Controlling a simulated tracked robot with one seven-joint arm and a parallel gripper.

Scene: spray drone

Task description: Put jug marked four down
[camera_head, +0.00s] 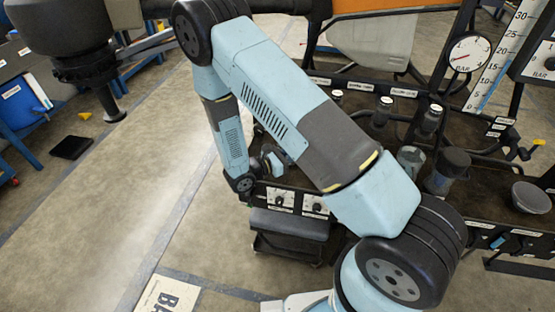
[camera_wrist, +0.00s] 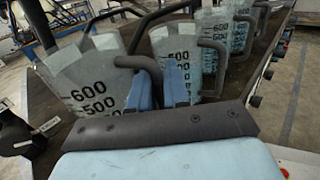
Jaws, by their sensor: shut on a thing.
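In the wrist view, a clear jug (camera_wrist: 85,80) with black 600 and 500 marks stands at the left. Its dark handle (camera_wrist: 141,63) loops toward the two blue fingers of my gripper (camera_wrist: 158,88), which are shut on that handle. I cannot read a number four on the jug. It looks close to upright; whether its base touches the surface is hidden. A second jug (camera_wrist: 188,48) with the same marks stands just right of the fingers. In the head view my arm hides most of this area, and the held jug cannot be made out.
More graduated jugs (camera_wrist: 213,22) stand in a row further back in the wrist view. The head view shows a dark bench (camera_head: 480,203), a clear vessel (camera_head: 411,158), a dark-topped container (camera_head: 448,172), a grey bowl (camera_head: 531,198) and a gauge (camera_head: 469,54).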

